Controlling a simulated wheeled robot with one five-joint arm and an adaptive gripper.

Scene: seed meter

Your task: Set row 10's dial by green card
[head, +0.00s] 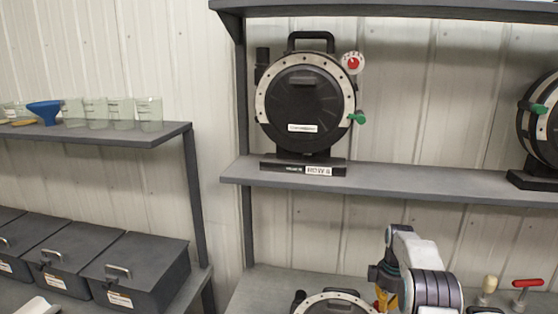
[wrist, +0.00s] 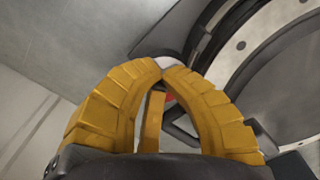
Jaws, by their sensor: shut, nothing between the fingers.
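My gripper (wrist: 163,78) is shut, its yellow fingertips meeting with nothing held between them. In the head view my gripper (head: 383,300) is low, beside the right rim of a lower seed meter (head: 335,300) cut off by the bottom edge. In the wrist view a pale rounded part (wrist: 169,63) with a bit of red, perhaps that meter's dial, lies just behind the fingertips; contact cannot be told. Its setting is hidden. An upper seed meter (head: 304,105) has a white dial with red centre (head: 352,63) and a small plate (head: 318,170), not clearly readable. I see no green card.
The upper meter stands on a grey shelf (head: 400,181) above my arm. Another meter (head: 545,120) is at the right edge. A red-handled tool (head: 527,284) and a pale-knobbed tool (head: 488,286) stand right of my arm. Clear cups (head: 150,114) and dark boxes (head: 136,270) are left.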

